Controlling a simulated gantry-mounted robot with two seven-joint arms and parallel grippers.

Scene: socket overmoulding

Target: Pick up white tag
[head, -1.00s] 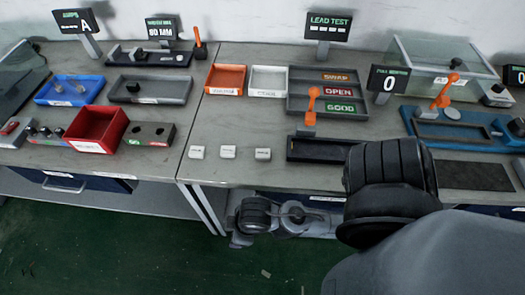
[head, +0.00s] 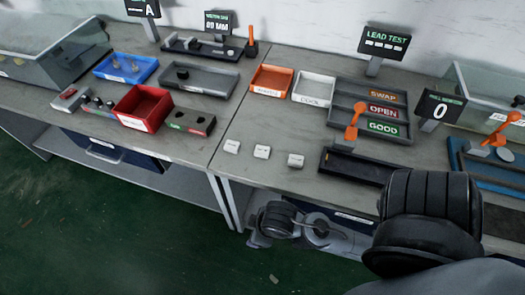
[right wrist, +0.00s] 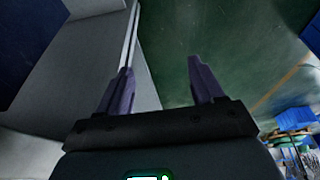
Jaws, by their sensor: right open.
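Three small white tags lie in a row on the front of the grey bench in the head view: a left one (head: 231,146), a middle one (head: 262,151) and a right one (head: 295,159). Each bears a small dark mark, too small to read. My right gripper (right wrist: 160,72) is open and empty in the right wrist view, with green floor and a grey surface beyond its fingers. In the head view my right arm hangs in front of the bench, below the tags; its fingers cannot be made out there. My left gripper is not in view.
A red bin (head: 143,103) and a block with holes (head: 189,121) stand left of the tags. An orange tray (head: 271,80) and a white tray (head: 314,88) lie behind them. A dark tray (head: 358,167) with an orange lever lies to the right. Bench around the tags is clear.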

